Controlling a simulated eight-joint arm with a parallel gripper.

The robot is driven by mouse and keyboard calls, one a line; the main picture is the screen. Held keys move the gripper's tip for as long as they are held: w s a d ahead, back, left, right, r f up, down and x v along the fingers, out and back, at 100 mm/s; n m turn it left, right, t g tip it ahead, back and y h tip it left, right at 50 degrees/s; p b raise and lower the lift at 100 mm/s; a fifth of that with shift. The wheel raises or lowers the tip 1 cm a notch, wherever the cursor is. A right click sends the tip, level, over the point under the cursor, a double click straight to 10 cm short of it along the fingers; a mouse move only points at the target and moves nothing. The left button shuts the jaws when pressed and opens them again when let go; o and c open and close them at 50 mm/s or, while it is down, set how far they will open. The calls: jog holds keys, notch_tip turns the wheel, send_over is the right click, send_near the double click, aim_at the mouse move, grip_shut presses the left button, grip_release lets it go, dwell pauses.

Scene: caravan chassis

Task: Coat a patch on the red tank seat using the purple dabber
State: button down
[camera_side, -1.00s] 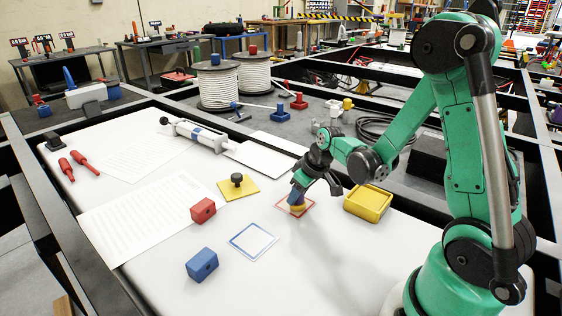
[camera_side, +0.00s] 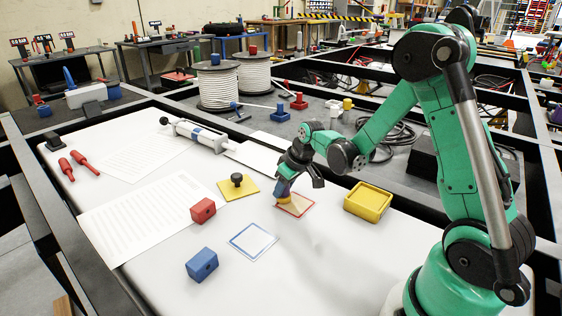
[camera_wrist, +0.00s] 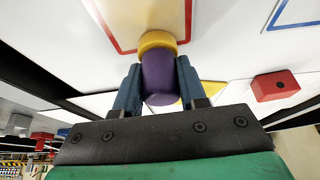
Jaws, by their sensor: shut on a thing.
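My gripper (camera_side: 295,180) is shut on the purple dabber (camera_wrist: 160,80), its blue fingers on either side of it. The dabber's yellow end (camera_wrist: 157,41) points away from my gripper; in the side view the dabber (camera_side: 284,190) is tilted, with this end low at the left part of the red tank seat (camera_side: 298,206). The seat is a red-outlined square on the white table; its outline also shows in the wrist view (camera_wrist: 187,25). Whether the yellow end touches the surface I cannot tell.
A yellow tray (camera_side: 368,214) stands right of the seat, and a blue-outlined square (camera_side: 253,242) lies in front-left. A red block (camera_side: 203,210), a blue block (camera_side: 202,264) and a yellow plate with a black knob (camera_side: 237,182) are to the left.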

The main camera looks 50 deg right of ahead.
jog(key=shift+w+d+r, duration=0.1)
jog(key=shift+w+d, duration=0.1)
jog(key=shift+w, duration=0.1)
jog(key=shift+s+d, duration=0.15)
jog(key=shift+d, duration=0.15)
jog(key=shift+s, duration=3.4)
jog(key=shift+w+a, duration=0.1)
jog(key=shift+w, duration=3.3)
jog(key=shift+w+r, duration=0.1)
jog(key=shift+w, duration=0.05)
jog(key=shift+r, duration=3.85)
